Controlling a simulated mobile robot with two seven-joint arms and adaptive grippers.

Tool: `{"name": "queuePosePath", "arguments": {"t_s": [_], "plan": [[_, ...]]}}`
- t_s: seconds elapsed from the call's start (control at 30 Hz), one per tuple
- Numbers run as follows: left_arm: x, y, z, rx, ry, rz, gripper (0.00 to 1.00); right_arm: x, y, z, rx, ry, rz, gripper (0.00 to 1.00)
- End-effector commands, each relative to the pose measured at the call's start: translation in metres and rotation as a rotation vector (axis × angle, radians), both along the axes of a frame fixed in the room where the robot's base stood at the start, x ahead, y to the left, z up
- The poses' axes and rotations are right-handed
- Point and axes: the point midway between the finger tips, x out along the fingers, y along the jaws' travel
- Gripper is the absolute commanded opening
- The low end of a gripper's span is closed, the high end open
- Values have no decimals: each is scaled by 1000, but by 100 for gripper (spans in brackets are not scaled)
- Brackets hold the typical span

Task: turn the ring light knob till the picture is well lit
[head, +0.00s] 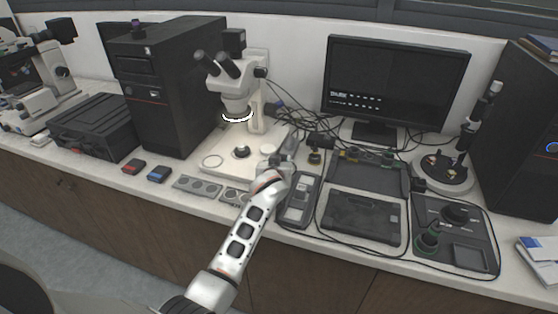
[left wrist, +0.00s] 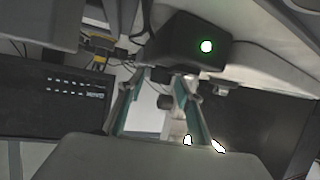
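The ring light (head: 237,118) glows white under the stereo microscope head (head: 238,88); its glow also shows in the left wrist view (left wrist: 217,146). The monitor (head: 395,80) shows a mostly dark picture with small white marks. My left gripper (head: 291,145) is over the bench, right of the microscope stand. In the left wrist view its fingers (left wrist: 157,80) are apart. A dark box (left wrist: 190,48) with a green lamp lies just beyond the fingertips. A small dark round part (left wrist: 166,102) shows between the fingers; I cannot tell if it is the knob. No grip on it is visible.
Cables (head: 290,112) run behind my gripper. A small dark round item (head: 314,157) stands close to its right. A black computer tower (head: 165,85) stands left.

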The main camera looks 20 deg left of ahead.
Motion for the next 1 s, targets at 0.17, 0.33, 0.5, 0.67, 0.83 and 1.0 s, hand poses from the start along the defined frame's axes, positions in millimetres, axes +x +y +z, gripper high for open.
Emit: {"name": "queuePosePath", "arguments": {"t_s": [0.17, 0.33, 0.5, 0.67, 0.83, 1.0], "plan": [[0, 0, 0, 0, 0, 0, 0, 0, -1, 0, -3, 0, 2, 57], [0, 1, 0, 0, 0, -3, 0, 0, -4, -1, -10, 0, 7, 57], [0, 2, 1, 1, -2, -34, 0, 1, -5, 0, -14, -2, 10, 57], [0, 4, 1, 2, -3, -101, 0, 2, -5, 1, -13, -5, 9, 57], [0, 7, 1, 5, -3, -211, 0, 3, -4, 1, -10, -5, 6, 57], [1, 9, 1, 10, -2, -335, 0, 3, -2, 1, -5, -6, 3, 57]]}}
